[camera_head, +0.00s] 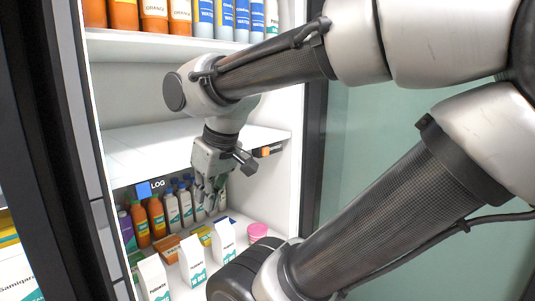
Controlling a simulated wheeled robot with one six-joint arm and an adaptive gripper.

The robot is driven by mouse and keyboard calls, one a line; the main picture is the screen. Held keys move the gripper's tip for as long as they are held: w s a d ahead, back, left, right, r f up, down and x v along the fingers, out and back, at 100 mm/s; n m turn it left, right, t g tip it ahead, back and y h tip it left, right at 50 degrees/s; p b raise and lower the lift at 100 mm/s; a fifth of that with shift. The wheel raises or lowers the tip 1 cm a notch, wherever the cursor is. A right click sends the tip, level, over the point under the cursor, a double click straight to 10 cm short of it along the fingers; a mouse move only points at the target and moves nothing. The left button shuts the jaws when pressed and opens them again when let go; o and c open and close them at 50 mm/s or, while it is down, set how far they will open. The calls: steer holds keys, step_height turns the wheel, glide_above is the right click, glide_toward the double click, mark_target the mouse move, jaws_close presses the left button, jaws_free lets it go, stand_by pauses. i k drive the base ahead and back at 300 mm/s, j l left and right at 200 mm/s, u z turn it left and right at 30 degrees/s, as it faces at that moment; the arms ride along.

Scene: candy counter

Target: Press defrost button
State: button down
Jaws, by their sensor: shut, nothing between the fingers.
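My gripper (209,192) is inside the open refrigerated cabinet, below the middle shelf, with its fingers pointing down and closed. Its fingertips are in front of the row of bottles on the lower level; I cannot tell whether they touch anything. No button marked defrost is readable; my gripper and arm hide part of the back wall.
The middle shelf (140,140) is bare. Orange bottles (155,15) and blue-labelled water bottles (226,18) fill the top shelf. The dark door frame (313,130) bounds the right.

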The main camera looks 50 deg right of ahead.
mark_target(265, 152)
steer(key=k+j+z, duration=0.1)
steer(key=z, duration=0.35)
steer(key=k+z, duration=0.25)
steer(key=z, duration=0.2)
steer(key=k+z, duration=0.15)
steer(key=z, duration=0.3)
